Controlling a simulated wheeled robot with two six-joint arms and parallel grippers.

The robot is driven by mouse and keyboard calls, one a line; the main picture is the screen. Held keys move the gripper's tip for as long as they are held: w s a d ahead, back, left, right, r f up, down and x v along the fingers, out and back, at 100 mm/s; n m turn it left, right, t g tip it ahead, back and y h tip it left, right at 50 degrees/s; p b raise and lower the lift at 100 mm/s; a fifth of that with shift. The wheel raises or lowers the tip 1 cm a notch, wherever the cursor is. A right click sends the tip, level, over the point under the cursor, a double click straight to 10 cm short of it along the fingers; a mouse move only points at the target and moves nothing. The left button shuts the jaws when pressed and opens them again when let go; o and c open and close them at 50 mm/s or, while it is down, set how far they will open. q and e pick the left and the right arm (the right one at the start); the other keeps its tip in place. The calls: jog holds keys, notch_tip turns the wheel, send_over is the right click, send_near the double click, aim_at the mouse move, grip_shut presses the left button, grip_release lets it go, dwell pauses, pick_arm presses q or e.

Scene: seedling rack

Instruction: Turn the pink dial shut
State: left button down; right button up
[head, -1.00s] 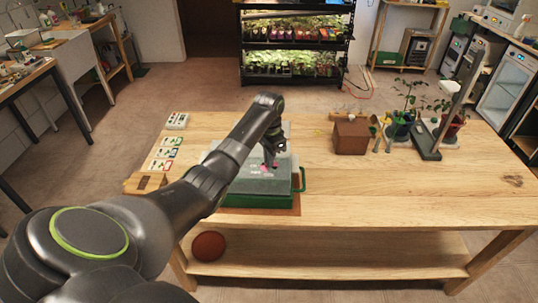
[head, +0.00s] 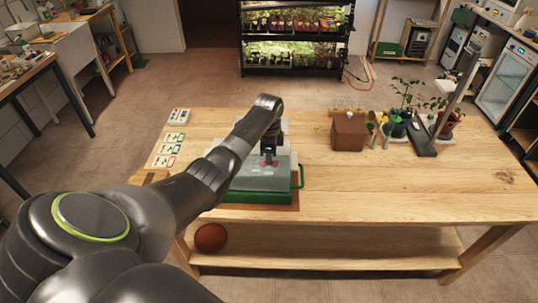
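A green tray (head: 257,198) with a clear, greyish lid (head: 250,183) stands on the wooden table, on a brown mat. Small pink parts of the dial (head: 265,164) show on top of the lid, mostly hidden by my gripper. My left gripper (head: 269,161) points straight down over the lid, right at the pink dial. Its fingertips are too small and dark to tell whether they are open or closed around the dial. My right gripper is out of view.
Seed cards (head: 168,149) lie left of the tray, with a small white box (head: 179,115) behind them. A brown house-shaped box (head: 349,136), tools and potted plants (head: 398,128) stand at the back right. The table's right front is clear. A reddish ball (head: 211,238) sits on the lower shelf.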

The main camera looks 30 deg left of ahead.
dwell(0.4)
pick_arm(q)
jog(key=c, duration=1.6)
grip_release()
notch_tip(320, 180, up, 8)
jog(key=shift+b, duration=0.9)
jog(key=shift+r+p, duration=3.3)
jog(key=shift+r, duration=1.45)
